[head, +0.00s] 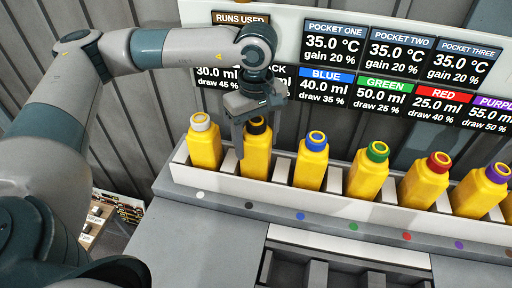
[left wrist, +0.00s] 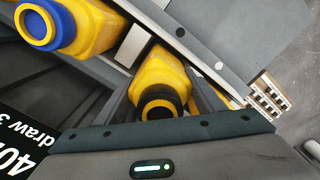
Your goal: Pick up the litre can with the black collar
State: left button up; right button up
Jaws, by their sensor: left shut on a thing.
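The yellow litre can with the black collar (head: 257,158) stands upright in the white rack (head: 231,186), second from the left. In the left wrist view its black collar (left wrist: 158,103) and yellow body (left wrist: 162,72) show between the fingers. My left gripper (head: 252,135) comes from above and is shut on this can, with a finger on either side of it. The gripper hides part of the can's top in the head view. My right gripper is not in view.
A white-collared can (head: 204,145) stands close on the left and a blue-collared can (head: 311,162) on the right. Cans with green (head: 369,170), red (head: 425,181) and purple (head: 482,190) collars follow. A readout board (head: 296,50) rises behind. Grey compartments (head: 335,272) lie in front.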

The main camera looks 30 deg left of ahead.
aim_at(257, 120)
pick_arm(q)
notch_tip(257, 120, up, 6)
jog(key=shift+r+b, duration=0.25)
jog(key=shift+b, duration=0.8)
jog(key=shift+r, duration=0.8)
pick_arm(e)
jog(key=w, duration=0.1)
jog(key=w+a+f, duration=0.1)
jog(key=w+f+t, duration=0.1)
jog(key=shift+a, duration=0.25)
pick_arm(q)
jog(key=shift+s+f, duration=0.1)
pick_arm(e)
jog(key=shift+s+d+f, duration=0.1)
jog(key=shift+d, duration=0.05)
